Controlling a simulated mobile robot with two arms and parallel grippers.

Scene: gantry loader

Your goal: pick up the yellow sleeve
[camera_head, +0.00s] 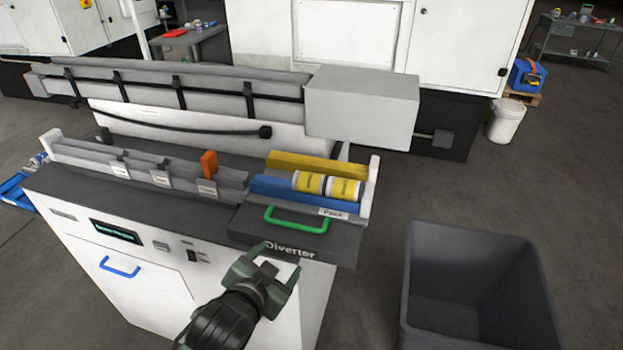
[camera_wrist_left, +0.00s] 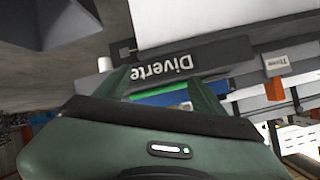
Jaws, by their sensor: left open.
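Two short white cylinders with yellow bands, (camera_head: 309,183) and (camera_head: 344,188), lie end to end in the blue-edged channel (camera_head: 300,195) at the right end of the machine top; I cannot tell which is the yellow sleeve. A yellow bar (camera_head: 315,165) runs behind them. My left gripper (camera_head: 275,262) is open and empty, in front of the Diverter block (camera_head: 300,243) and below its green handle (camera_head: 297,222). In the left wrist view, its fingers (camera_wrist_left: 160,82) frame part of the green handle (camera_wrist_left: 165,97); the cylinders cannot be made out there.
An orange tab (camera_head: 209,163) stands up on the grey rails left of the channel. A pale grey box (camera_head: 362,105) overhangs behind it. A dark open bin (camera_head: 480,235) stands on the floor at right. A blue handle (camera_head: 120,267) is on the cabinet front.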

